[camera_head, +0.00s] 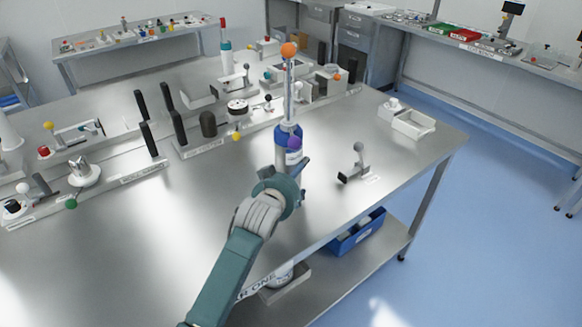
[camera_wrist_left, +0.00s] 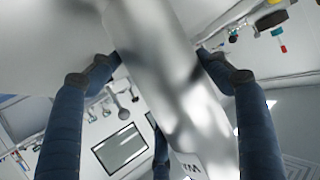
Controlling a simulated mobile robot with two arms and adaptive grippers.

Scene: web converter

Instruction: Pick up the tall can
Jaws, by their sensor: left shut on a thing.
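The tall can (camera_head: 289,157) is pale with a blue band near its top, and stands upright toward the right part of the steel table. My left gripper (camera_head: 289,172) has its fingers around the can's lower body and is shut on it. In the left wrist view the can (camera_wrist_left: 165,70) is a smooth silvery-white cylinder between the dark fingers of my left gripper (camera_wrist_left: 158,62), with part of dark lettering showing. The gripper hides the can's base, so I cannot tell whether it touches the table. My right gripper is not in view.
A clear upright tube (camera_head: 289,85) with an orange ball on top rises behind the can. A small grey-knobbed stand (camera_head: 358,160) is to the right, and a white tray (camera_head: 414,124) lies farther right. Fixtures with dark posts (camera_head: 178,127) stand at left. The front tabletop is mostly clear.

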